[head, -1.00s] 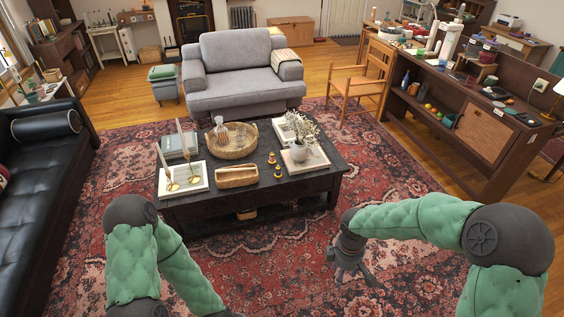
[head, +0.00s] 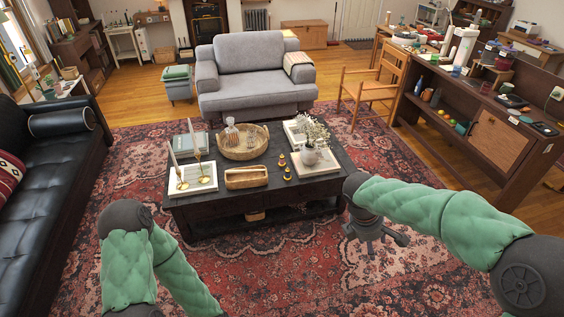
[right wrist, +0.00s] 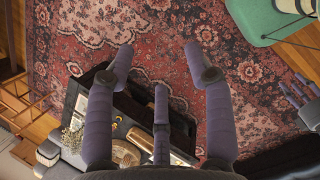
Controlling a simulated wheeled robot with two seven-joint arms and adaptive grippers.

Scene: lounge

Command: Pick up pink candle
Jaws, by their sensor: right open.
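Two slim pale candles stand upright in gold holders on a white book at the left end of the dark coffee table (head: 240,202): a front candle (head: 172,157) and a back candle (head: 193,138). Both look whitish with a faint pink tint; I cannot tell which is the pink one. My right gripper (head: 377,238) hangs open and empty over the rug, beyond the table's front right corner and well away from the candles. Its spread fingers show in the right wrist view (right wrist: 159,62). What looks like my left gripper (right wrist: 298,92) is at that view's right edge, its opening unclear.
A black sofa (head: 45,190) is at left, a grey armchair (head: 250,75) behind. The rug in front is clear.

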